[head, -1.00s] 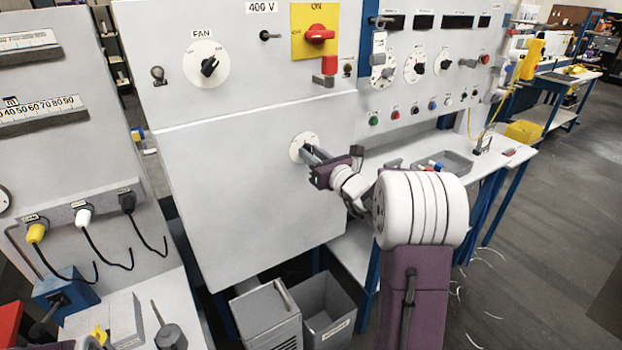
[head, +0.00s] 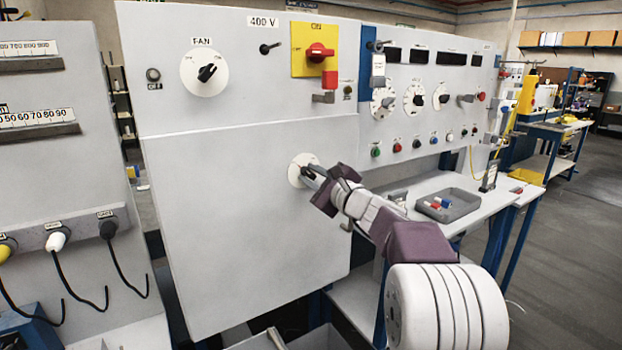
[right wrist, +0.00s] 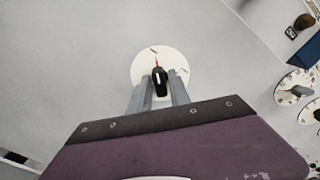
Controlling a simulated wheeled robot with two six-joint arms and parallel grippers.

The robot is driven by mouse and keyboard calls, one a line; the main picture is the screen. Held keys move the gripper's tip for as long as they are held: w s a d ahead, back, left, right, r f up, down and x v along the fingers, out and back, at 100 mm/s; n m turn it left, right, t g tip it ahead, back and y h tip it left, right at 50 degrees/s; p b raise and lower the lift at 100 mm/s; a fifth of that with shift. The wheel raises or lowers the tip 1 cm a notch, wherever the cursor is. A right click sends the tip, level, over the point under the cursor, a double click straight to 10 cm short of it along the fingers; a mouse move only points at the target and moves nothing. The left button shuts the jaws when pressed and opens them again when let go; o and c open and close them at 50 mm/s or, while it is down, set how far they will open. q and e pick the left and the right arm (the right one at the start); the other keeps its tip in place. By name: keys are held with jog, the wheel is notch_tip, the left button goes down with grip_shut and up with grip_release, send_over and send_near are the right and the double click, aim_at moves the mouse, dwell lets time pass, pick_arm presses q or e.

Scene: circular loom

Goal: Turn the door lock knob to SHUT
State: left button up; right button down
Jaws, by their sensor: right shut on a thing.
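The door lock knob is a black knob (right wrist: 160,82) on a round white plate (right wrist: 147,62), on the lower grey door (head: 240,220) of the cabinet. In the head view the gripper mostly hides the knob. My left gripper is not in view.
Above the door are a FAN dial (head: 205,73) and a red switch on a yellow plate (head: 318,52). To the right is a panel of dials and buttons (head: 414,95), with a grey tray (head: 462,208) on the bench below. Cables hang at left.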

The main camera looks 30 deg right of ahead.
jog(key=c, duration=1.4)
grip_release()
jog(key=shift+w, duration=0.1)
jog(key=s+b, duration=0.2)
jog(key=s, duration=0.5)
jog(key=shift+d, duration=0.25)
